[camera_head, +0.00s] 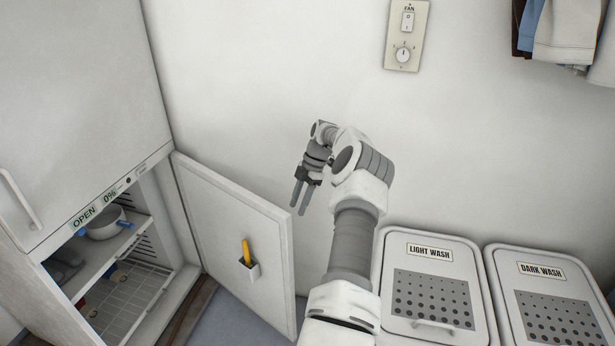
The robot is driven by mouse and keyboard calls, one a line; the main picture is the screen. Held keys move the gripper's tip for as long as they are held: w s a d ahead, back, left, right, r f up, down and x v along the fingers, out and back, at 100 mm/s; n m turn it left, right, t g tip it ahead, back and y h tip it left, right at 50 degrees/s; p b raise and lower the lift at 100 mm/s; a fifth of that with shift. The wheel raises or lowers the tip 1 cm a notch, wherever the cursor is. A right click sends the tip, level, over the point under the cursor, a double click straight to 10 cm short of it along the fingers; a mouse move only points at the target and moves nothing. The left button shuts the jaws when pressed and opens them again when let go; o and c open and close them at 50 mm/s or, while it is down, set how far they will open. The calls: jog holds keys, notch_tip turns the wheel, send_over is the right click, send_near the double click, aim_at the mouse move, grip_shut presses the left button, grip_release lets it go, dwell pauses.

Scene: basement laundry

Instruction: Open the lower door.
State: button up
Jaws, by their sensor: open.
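The lower door (225,225) of the white fridge-like cabinet stands swung wide open, hinged at the cabinet's right side. Its inner face shows, with a small holder (249,268) carrying a yellow-orange item (246,251). A strip above the opening shows a label reading OPEN (84,216) and another reading 0%. My gripper (298,200) is open and empty. The door's outer face and handle are hidden.
The upper door (80,100) is closed, with a handle (20,199) at left. Inside the lower compartment are wire shelves (125,290) and a white bowl (104,224). Light Wash (430,252) and Dark Wash (541,269) hampers stand at right. A fan switch (406,35) and clothes (565,40) are on the wall side.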

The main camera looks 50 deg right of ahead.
jog(key=p+v, duration=0.2)
jog(key=v, duration=0.7)
jog(key=shift+r, duration=0.25)
jog(key=shift+d, duration=0.1)
